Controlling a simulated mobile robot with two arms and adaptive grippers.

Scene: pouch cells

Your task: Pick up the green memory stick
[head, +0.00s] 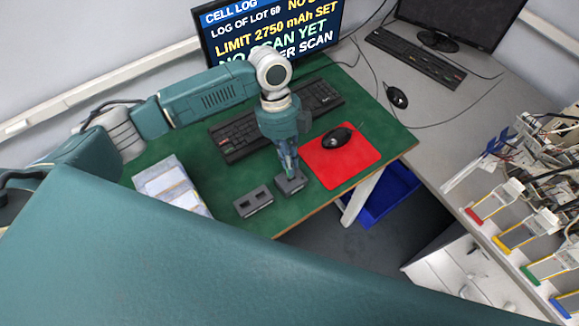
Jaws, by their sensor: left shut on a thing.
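My left gripper (290,173) points down over the green mat near the front edge of the desk. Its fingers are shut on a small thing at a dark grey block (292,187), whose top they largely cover. I cannot make out the held thing's colour or shape, nor whether it touches the block. No green memory stick can be picked out elsewhere. My right gripper is not in view.
A red mouse pad (341,166) with a black mouse (336,138) lies right of the gripper. A black keyboard (240,137) lies behind it, before a lit monitor (270,32). A tray of pale flat packs (172,187) is at left. Coloured-handled equipment (510,218) crowds the right bench.

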